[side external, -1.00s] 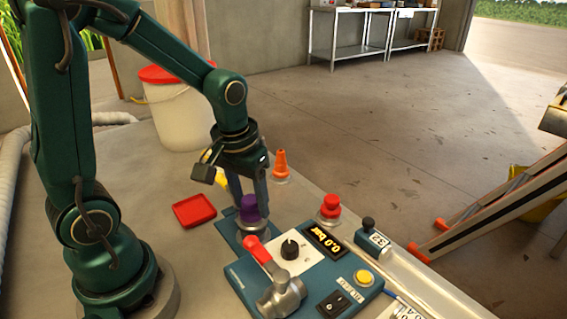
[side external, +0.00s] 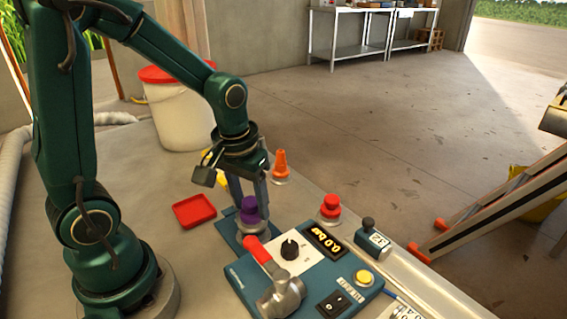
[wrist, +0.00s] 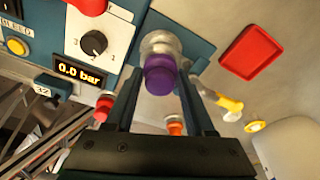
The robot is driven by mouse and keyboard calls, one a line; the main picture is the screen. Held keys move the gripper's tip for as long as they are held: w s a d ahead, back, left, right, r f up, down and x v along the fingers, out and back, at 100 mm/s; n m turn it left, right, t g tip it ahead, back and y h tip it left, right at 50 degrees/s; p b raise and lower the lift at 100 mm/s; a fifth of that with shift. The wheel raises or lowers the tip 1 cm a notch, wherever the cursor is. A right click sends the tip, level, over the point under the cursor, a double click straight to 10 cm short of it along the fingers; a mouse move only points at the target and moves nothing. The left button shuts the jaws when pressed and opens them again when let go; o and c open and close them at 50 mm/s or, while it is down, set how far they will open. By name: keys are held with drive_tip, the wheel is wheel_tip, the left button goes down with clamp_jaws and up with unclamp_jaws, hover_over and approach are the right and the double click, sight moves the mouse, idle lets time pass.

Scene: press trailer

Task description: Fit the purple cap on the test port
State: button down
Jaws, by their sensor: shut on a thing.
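The purple cap (side external: 250,209) is between the fingers of my gripper (side external: 254,205), which is shut on it. In the wrist view the purple cap (wrist: 160,75) sits between the two fingertips (wrist: 161,78) of my gripper. The silvery test port (wrist: 160,44) shows just beyond the cap, in line with it. In the side view the cap stands upright at the port on the blue plate (side external: 226,236). The cap and port look touching or very close; how far the cap is seated I cannot tell.
A blue panel with a red-handled valve (side external: 258,250), a black knob (side external: 290,249) and a 0.0 bar display (side external: 324,241) stands close in front. A red cap (side external: 330,206), an orange cone-shaped cap (side external: 281,163) and a red tray (side external: 194,211) are nearby.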

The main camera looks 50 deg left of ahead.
drive_tip(key=shift+f, duration=0.4)
drive_tip(key=c, duration=0.5)
unclamp_jaws()
drive_tip(key=shift+s+d+r, duration=0.1)
drive_tip(key=shift+s+r, duration=0.15)
drive_tip(key=shift+r, duration=1.55)
drive_tip(key=shift+s+d+r, duration=0.15)
drive_tip(key=shift+s+r, duration=0.1)
drive_tip(key=shift+r, duration=1.6)
drive_tip(key=shift+s+d+r, duration=0.1)
drive_tip(key=shift+s+r, duration=0.15)
drive_tip(key=shift+r, duration=1.55)
wheel_tip(320, 180, up, 9)
hover_over(246, 217)
